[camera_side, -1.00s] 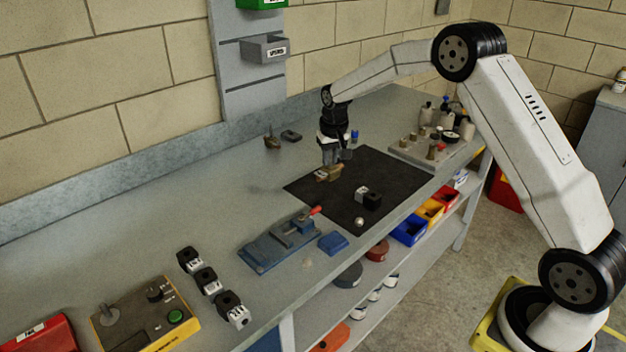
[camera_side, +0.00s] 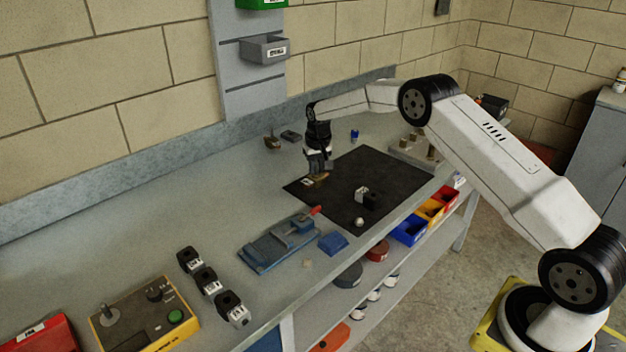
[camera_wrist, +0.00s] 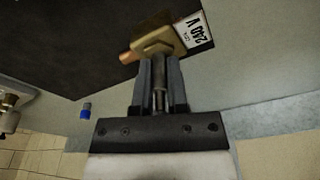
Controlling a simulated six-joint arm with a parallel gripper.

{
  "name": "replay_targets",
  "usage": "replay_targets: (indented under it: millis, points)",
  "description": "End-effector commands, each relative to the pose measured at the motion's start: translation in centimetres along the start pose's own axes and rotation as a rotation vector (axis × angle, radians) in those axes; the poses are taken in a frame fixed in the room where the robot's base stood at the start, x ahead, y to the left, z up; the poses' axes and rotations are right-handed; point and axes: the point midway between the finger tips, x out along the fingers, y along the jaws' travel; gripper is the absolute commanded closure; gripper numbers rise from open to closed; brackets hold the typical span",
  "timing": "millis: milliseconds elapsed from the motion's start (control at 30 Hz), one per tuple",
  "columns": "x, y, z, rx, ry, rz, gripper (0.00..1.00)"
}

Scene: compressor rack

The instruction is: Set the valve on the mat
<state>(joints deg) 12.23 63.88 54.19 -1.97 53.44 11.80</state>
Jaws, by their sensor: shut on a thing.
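The valve is a brass body (camera_wrist: 158,42) with a white label reading 240 V. My gripper (camera_side: 317,170) is shut on the valve's stem from above, and the two fingers show close together in the wrist view (camera_wrist: 159,85). In the side view the valve (camera_side: 315,181) is small and partly hidden by the fingers. It is over the left part of the black mat (camera_side: 395,178), near its back left edge. In the wrist view its label reaches past the mat's edge over grey bench. I cannot tell whether it touches the mat.
A black block with a pale face (camera_side: 371,201) and a silver ball (camera_side: 360,222) sit on the mat's front part. A blue vise (camera_side: 280,243) lies left of the mat. Another small valve-like part (camera_side: 272,142) and a blue cap (camera_side: 354,134) stand behind.

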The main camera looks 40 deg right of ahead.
Motion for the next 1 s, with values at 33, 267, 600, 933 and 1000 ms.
replay_targets:
  millis: [33, 267, 600, 933, 1000]
  points:
    - [-0.1, 0.0, -0.1, 0.0, 0.002, 0.0, 1.0]
    - [0.5, -0.1, -0.2, 0.0, 0.0, 0.0, 1.0]
    - [3.4, -0.1, 0.1, 0.0, 0.001, 0.0, 1.0]
    - [3.5, -0.1, 0.2, 0.0, 0.001, 0.0, 1.0]
    - [3.7, -0.1, 0.2, 0.0, 0.001, 0.0, 1.0]
